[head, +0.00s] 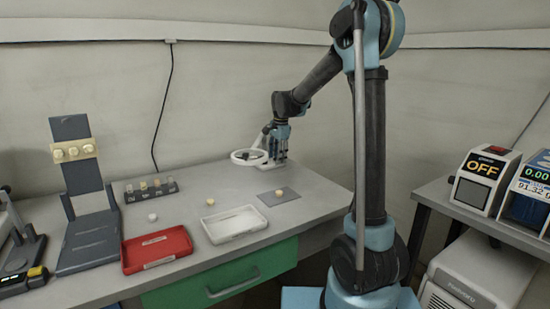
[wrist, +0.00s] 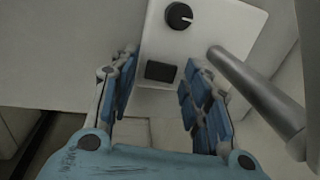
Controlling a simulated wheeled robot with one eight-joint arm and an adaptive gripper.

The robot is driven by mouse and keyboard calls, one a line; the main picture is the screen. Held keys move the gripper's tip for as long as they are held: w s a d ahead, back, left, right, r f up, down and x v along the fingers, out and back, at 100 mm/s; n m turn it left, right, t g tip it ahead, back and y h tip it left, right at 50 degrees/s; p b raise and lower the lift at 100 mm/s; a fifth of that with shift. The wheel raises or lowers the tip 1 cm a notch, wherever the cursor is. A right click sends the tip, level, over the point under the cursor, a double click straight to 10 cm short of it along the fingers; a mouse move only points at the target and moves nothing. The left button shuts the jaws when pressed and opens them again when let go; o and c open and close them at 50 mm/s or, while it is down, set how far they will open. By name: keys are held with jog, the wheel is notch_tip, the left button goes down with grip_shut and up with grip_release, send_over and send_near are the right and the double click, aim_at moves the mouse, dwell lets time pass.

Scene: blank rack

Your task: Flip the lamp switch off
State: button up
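The lamp (head: 249,156) stands at the back of the table, with a white ring head. In the wrist view its white base (wrist: 225,25) carries a round black knob (wrist: 179,15) and a dark rectangular switch (wrist: 160,72). A grey stem (wrist: 255,90) rises from the base to the right of the switch. My gripper (head: 277,146) is at the lamp and hides part of it in the head view. In the wrist view my gripper (wrist: 158,82) is open, its blue-padded fingers apart on either side of the switch. I cannot tell whether the fingers touch the base.
A red tray (head: 157,250), a white tray (head: 232,224) and a grey pad (head: 279,197) lie toward the table's front. A dark stand (head: 88,245) is at the left. A device reading OFF (head: 484,180) sits on a separate right-hand table.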

jog(key=c, duration=0.7)
jog(key=shift+o, duration=0.2)
jog(key=shift+w+g+h, duration=0.1)
jog(key=shift+g+h, duration=0.2)
jog(key=shift+g, duration=0.2)
jog(key=o, duration=1.1)
jog(key=shift+c, duration=0.2)
jog(key=shift+a, duration=0.1)
